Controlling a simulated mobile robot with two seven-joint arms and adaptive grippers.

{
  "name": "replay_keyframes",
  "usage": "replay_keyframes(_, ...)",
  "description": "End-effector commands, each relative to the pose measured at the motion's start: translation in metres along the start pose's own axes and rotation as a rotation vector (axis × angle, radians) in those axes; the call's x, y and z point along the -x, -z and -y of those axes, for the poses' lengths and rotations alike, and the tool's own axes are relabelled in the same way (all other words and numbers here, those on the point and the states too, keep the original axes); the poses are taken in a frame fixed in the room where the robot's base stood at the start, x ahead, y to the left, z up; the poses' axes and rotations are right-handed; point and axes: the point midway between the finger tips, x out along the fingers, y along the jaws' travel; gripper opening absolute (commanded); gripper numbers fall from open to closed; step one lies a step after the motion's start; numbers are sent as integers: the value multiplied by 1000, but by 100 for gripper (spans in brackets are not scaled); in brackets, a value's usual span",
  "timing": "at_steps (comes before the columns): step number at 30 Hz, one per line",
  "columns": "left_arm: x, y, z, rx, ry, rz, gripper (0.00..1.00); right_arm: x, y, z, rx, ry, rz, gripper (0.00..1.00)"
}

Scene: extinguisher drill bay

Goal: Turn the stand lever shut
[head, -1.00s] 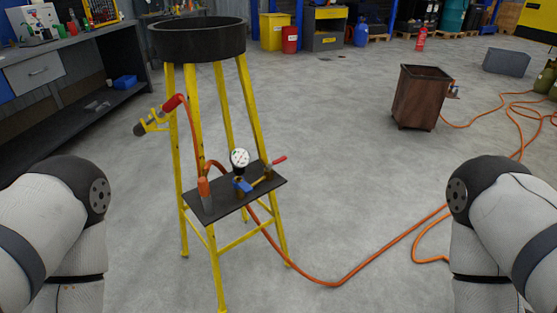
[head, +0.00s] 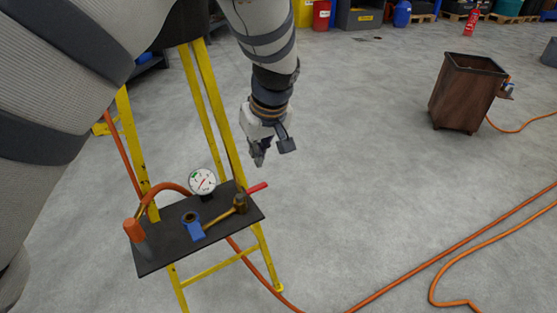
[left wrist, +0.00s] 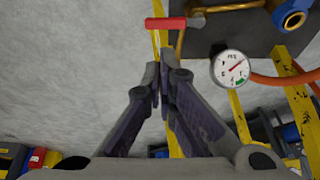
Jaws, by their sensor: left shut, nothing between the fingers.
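The stand lever has a red handle (head: 257,187) that sticks out past the right edge of the stand's dark shelf (head: 160,256). It joins a brass pipe (head: 224,215) lying on the shelf. In the left wrist view the red handle (left wrist: 165,23) lies crosswise at the top, just beyond my fingertips. My left gripper (head: 259,157) is shut and empty, pointing down above the handle in the head view. Its fingers (left wrist: 161,72) are together in the left wrist view, and I see no contact with the lever. My right gripper is not in view.
A round gauge (head: 203,181), a blue fitting (head: 193,226) and an orange-topped nozzle (head: 135,230) are on the shelf. Yellow legs (head: 206,110) rise behind it. An orange hose (head: 420,247) crosses the floor.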

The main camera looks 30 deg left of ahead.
Motion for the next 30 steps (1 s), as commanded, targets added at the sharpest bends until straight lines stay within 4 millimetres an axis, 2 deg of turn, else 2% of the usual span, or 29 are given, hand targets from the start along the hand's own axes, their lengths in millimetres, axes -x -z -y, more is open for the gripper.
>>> replay_keyframes(2,4,5,-3,23,1,-8,0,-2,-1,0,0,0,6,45)
replay_keyframes(4,-3,5,-3,27,3,-7,0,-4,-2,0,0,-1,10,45)
replay_keyframes(12,-59,4,-2,24,6,-4,0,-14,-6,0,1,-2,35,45)
replay_keyframes(18,-86,5,-2,24,3,-6,0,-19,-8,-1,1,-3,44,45)
replay_keyframes(30,-92,6,-2,24,-1,-8,0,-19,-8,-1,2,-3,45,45)
